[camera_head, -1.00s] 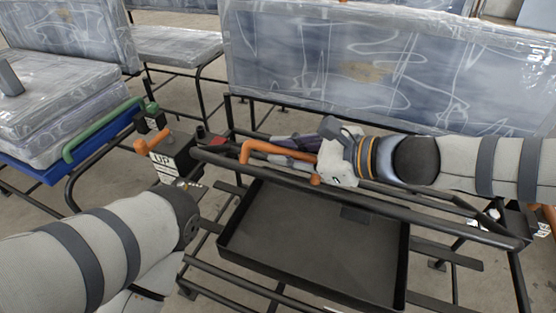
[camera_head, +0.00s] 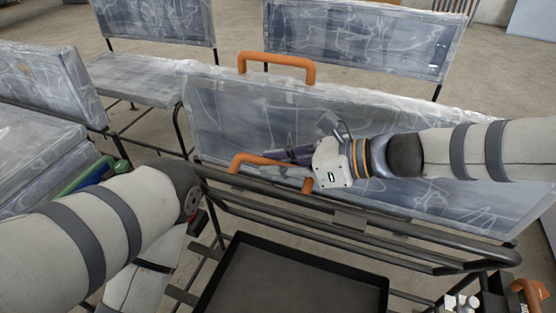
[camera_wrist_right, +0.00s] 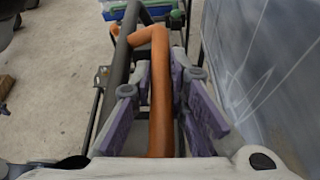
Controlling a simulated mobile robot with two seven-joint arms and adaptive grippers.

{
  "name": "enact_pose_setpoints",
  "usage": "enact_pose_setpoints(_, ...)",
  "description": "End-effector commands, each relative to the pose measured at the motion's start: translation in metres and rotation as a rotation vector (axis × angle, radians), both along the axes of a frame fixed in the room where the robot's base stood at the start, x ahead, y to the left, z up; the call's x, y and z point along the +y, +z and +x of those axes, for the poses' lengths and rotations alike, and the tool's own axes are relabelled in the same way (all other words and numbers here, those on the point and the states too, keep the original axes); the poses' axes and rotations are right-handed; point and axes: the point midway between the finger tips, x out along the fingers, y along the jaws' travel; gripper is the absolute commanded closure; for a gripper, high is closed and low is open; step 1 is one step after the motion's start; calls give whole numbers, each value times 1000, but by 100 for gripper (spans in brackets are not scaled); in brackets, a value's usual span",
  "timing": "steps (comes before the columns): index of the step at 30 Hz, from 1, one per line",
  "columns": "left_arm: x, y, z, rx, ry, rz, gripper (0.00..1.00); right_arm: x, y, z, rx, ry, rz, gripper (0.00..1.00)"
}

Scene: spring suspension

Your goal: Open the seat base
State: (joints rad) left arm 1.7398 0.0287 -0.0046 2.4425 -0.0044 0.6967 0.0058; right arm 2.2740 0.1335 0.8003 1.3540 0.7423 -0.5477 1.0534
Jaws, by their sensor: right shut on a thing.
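A plastic-wrapped grey-blue panel (camera_head: 400,140) of the bench stands steeply upright behind the black frame, with an orange handle (camera_head: 277,62) at its top edge. A second orange handle (camera_head: 255,160) lies low in front of this panel; it also shows in the right wrist view (camera_wrist_right: 160,85). My right gripper (camera_head: 290,155) is shut on this lower handle, its purple finger pads on both sides of the bar in the right wrist view (camera_wrist_right: 161,80). Which panel is the seat base is not clear. My left arm bends at the lower left; its gripper is out of view.
A black open tray (camera_head: 295,280) lies under the frame rail (camera_head: 350,212). Another wrapped seat (camera_head: 135,80) stands behind, and stacked cushions (camera_head: 35,145) lie at the left. Small white items (camera_head: 457,302) and an orange part (camera_head: 530,292) are at the lower right.

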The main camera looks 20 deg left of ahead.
Motion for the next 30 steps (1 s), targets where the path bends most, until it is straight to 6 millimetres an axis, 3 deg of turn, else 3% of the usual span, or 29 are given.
enact_pose_setpoints(12, 0, 1, 0, 0, 0, 0, 62, 0, -1, -1, -1, 2, -2, 100)
enact_pose_setpoints(13, 0, 1, 0, 0, 0, 0, 62, 0, -1, -1, -1, 2, -2, 81)
enact_pose_setpoints(14, 0, 1, 0, 0, 0, 0, 62, 0, -1, -1, -1, 2, -2, 77)
enact_pose_setpoints(26, 0, 1, 0, -1, 0, 0, 62, -1, 0, 0, -2, 1, -1, 77)
enact_pose_setpoints(30, 0, 1, 0, -1, 0, 0, 62, -21, 9, 1, -3, -2, -2, 77)
